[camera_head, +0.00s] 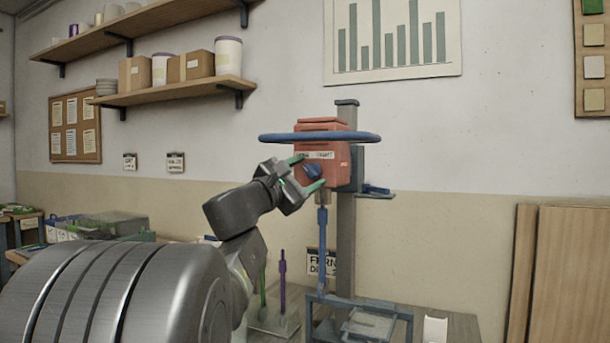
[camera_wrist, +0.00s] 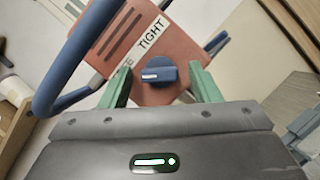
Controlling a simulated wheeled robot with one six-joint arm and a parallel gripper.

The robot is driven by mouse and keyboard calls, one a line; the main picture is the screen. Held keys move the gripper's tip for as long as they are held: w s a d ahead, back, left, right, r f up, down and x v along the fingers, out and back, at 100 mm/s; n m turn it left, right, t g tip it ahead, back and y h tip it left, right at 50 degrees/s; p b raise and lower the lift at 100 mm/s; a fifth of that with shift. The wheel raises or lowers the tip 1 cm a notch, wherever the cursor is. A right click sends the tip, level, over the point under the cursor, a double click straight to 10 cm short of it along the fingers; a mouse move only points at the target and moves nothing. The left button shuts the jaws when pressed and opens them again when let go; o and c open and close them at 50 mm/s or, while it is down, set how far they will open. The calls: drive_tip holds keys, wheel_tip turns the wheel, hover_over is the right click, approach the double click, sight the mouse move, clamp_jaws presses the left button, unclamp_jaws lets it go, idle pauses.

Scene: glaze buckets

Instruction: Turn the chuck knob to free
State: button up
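The chuck knob (camera_wrist: 157,74) is blue with a short white mark on its face. It sits on the front of the red mixer head (camera_head: 328,143), and also shows in the head view (camera_head: 312,171). A white label (camera_wrist: 143,45) above it reads "TIGHT"; its other word is mostly hidden by my left finger, with an "E" showing. My gripper (camera_wrist: 160,80) is open, its green fingers on either side of the knob. Gaps show between both fingers and the knob in the wrist view.
A blue ring bar (camera_head: 272,137) surrounds the mixer head. A grey column (camera_head: 346,225) carries the head, with a blue frame (camera_head: 375,303) below. Stirring sticks (camera_head: 282,280) stand at lower left of it. Shelves with boxes (camera_head: 200,64) are on the wall at left.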

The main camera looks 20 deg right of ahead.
drive_tip(key=v, duration=1.3)
drive_tip(key=shift+s+a, duration=0.2)
drive_tip(key=shift+a, duration=0.15)
drive_tip(key=shift+f, duration=0.1)
drive_tip(key=x, duration=1.4)
drive_tip(key=shift+a, duration=0.1)
